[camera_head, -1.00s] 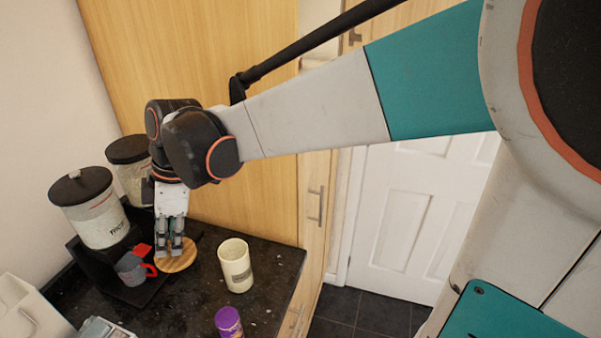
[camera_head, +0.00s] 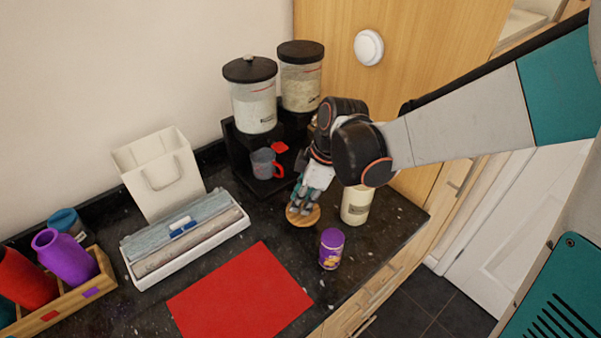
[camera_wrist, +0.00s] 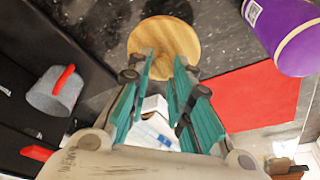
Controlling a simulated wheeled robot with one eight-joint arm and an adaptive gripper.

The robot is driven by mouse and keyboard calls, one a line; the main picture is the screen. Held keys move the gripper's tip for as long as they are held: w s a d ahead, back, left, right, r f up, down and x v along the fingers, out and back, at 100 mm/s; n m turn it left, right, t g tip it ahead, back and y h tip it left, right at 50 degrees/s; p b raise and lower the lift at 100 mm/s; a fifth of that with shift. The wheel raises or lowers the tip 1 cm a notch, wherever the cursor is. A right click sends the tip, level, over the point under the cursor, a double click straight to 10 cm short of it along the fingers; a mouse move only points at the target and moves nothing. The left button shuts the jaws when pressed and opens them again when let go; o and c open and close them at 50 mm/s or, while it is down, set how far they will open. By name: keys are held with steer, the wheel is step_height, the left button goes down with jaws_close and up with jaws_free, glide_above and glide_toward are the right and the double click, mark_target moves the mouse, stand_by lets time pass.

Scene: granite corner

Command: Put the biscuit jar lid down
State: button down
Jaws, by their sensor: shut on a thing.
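The biscuit jar lid (camera_head: 303,217) is a round wooden disc low over the dark counter, left of the cream jar (camera_head: 356,205). It also shows at the fingertips in the wrist view (camera_wrist: 163,42). My gripper (camera_head: 307,205) is shut on the lid and points down at it; its teal fingers (camera_wrist: 164,72) hide the grip point. I cannot tell whether the lid touches the counter.
A purple-lidded container (camera_head: 331,249) stands just in front, with a red mat (camera_head: 240,300) to its left. A grey mug (camera_head: 264,163) and a black dispenser stand (camera_head: 243,168) are behind. A white tray (camera_head: 190,255) lies left.

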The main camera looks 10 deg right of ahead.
mark_target(316, 212)
steer(key=shift+f+b, duration=0.65)
steer(key=shift+f, duration=1.35)
steer(key=shift+f, duration=0.15)
steer(key=c, duration=1.4)
jaws_free()
steer(key=shift+c, duration=0.2)
steer(key=w+p+v, duration=0.1)
steer(key=p+v, duration=0.3)
steer(key=v, duration=0.8)
steer(key=s+d+r+m+t+h, duration=0.3)
steer(key=s+d+r+m+t, duration=0.3)
steer(key=s+d+m, duration=0.5)
steer(key=s+r+m, duration=0.1)
steer(key=s+m, duration=0.1)
steer(key=m, duration=0.2)
steer(key=shift+r+m, duration=0.25)
steer(key=shift+m, duration=0.15)
